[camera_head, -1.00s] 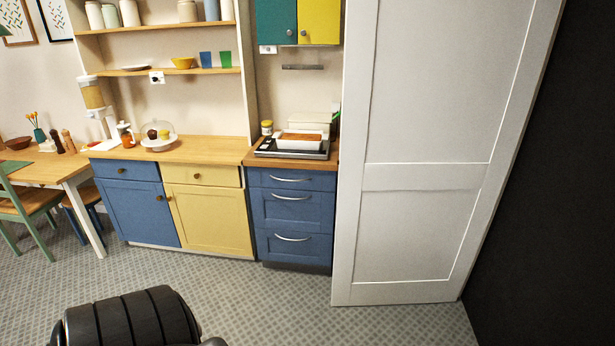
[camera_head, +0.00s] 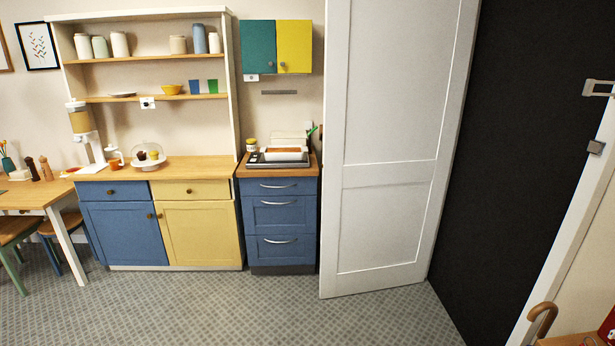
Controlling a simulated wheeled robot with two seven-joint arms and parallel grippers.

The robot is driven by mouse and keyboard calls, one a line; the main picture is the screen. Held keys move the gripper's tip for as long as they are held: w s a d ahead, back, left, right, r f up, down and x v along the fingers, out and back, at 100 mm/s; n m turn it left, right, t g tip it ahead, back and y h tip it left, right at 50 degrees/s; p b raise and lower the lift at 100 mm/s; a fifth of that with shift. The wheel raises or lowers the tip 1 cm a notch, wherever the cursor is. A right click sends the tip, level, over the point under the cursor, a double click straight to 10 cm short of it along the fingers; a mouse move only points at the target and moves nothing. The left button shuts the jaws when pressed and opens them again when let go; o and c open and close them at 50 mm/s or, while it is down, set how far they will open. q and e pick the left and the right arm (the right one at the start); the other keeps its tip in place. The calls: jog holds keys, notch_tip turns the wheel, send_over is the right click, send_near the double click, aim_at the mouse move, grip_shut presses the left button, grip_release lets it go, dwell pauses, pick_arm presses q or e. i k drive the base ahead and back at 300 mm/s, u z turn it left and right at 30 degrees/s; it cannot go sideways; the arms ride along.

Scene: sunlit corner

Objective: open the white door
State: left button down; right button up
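The white door (camera_head: 388,180) stands swung open at the right of the middle in the head view. It is a tall panelled leaf, and its top runs out of the picture. No handle shows on the visible face. A dark opening (camera_head: 510,150) lies to the right of the door, between it and a white door frame (camera_head: 583,215) with metal fittings. Neither of my grippers is in view.
A kitchen unit with blue and yellow cupboards (camera_head: 200,232) and a blue drawer block (camera_head: 278,215) stand left of the door. A table (camera_head: 38,197) and stools are at far left. The patterned floor (camera_head: 200,310) in front is clear.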

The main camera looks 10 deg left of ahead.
aim_at(396, 71)
jog(key=u, duration=0.7)
jog(key=i, duration=1.3)
jog(key=u, duration=0.6)
jog(key=i, duration=1.35)
jog(key=z, duration=1.05)
jog(key=i, duration=0.9)
jog(key=z, duration=1.05)
